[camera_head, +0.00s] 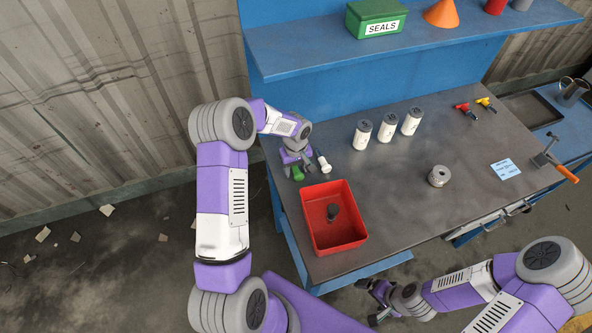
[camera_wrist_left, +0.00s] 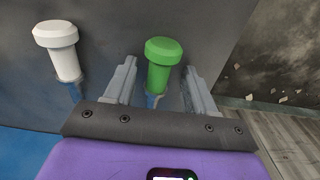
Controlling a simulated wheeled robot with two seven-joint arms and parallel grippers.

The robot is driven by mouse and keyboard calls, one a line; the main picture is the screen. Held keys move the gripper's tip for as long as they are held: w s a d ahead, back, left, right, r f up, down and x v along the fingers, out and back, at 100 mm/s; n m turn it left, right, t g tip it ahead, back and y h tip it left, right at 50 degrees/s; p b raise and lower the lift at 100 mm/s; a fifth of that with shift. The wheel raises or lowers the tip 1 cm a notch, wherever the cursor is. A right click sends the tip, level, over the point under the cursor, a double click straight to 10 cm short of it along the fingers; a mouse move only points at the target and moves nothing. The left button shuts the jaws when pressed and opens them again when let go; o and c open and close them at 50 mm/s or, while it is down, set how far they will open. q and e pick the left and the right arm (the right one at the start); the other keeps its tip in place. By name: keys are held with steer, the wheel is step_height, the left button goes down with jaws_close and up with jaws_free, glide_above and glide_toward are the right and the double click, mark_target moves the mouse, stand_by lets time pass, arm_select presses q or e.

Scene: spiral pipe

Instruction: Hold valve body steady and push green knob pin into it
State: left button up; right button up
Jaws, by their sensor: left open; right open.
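The green knob pin (camera_head: 298,174) is at the left end of the table, next to a white knob pin (camera_head: 322,161). In the left wrist view the green knob pin (camera_wrist_left: 162,62) stands between the two fingers of my left gripper (camera_wrist_left: 158,82), with gaps on both sides. My left gripper (camera_head: 299,165) is open around it, not clamped. A round grey metal part with a centre hole (camera_head: 438,176), which looks like the valve body, sits on the table right of centre. My right gripper (camera_head: 377,302) is open and empty, off the table's front edge, far from the metal part.
A red tray (camera_head: 313,239) at the front left holds a small dark part (camera_head: 332,212). Several white cylinders (camera_head: 387,128) stand towards the back. Red (camera_head: 464,108) and yellow (camera_head: 486,102) knob pins lie at the back right. The table (camera_head: 400,215) is clear around the metal part.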

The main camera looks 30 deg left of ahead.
arm_select(q)
steer(key=shift+w, duration=0.1)
steer(key=shift+c, duration=0.5)
jaws_close()
